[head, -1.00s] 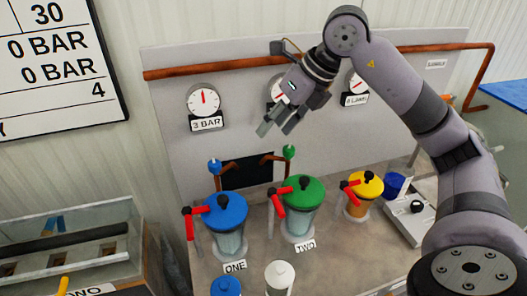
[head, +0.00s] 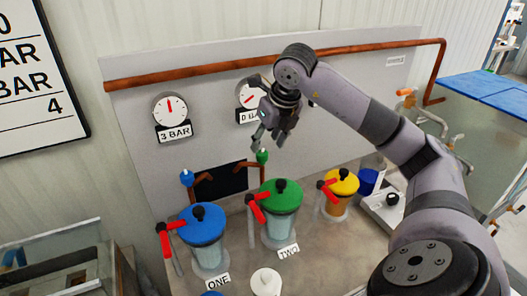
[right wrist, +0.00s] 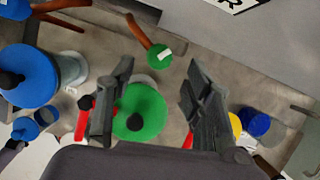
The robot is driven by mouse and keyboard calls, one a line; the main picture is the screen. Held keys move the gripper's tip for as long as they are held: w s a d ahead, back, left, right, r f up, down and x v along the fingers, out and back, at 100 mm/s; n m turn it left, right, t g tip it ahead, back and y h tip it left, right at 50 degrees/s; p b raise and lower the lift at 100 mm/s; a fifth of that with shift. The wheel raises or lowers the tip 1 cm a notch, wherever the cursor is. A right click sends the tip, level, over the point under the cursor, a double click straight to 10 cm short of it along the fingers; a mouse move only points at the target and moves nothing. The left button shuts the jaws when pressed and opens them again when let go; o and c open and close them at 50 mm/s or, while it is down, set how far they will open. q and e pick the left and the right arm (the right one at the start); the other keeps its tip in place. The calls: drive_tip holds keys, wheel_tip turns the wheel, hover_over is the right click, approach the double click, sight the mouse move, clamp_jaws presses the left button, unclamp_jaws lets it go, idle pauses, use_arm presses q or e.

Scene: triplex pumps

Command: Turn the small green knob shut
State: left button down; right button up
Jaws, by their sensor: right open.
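The small green knob (head: 262,156) sits on a copper pipe end in front of the panel, just right of a dark rectangle. It also shows in the right wrist view (right wrist: 159,58) at the upper middle, with a small white tag on it. My right gripper (head: 267,137) is open and empty, pointing down close above the small green knob. In the right wrist view the knob appears between the two spread fingertips, with no contact visible. My left gripper is not in view.
A large green lid (head: 281,196) with a red lever stands below, on the jar marked TWO. A blue-lidded jar (head: 201,224) marked ONE is to its left, a yellow-lidded one (head: 341,182) to its right. A small blue knob (head: 187,178) is left of the dark rectangle.

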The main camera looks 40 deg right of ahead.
sight(263, 153)
drive_tip(key=shift+x, duration=2.4)
clamp_jaws()
drive_tip(key=shift+n, duration=0.3)
drive_tip(key=shift+d+n+y+b, duration=0.15)
drive_tip(key=shift+n+y+b, duration=0.35)
drive_tip(key=shift+n, duration=0.7)
drive_tip(key=shift+w+n+y+p, duration=0.15)
drive_tip(key=shift+n+y, duration=0.3)
drive_tip(key=shift+n, duration=0.65)
drive_tip(key=shift+s+n+y+p, duration=0.15)
drive_tip(key=shift+n+y, duration=0.3)
drive_tip(key=shift+n, duration=0.65)
drive_tip(key=shift+w, duration=0.1)
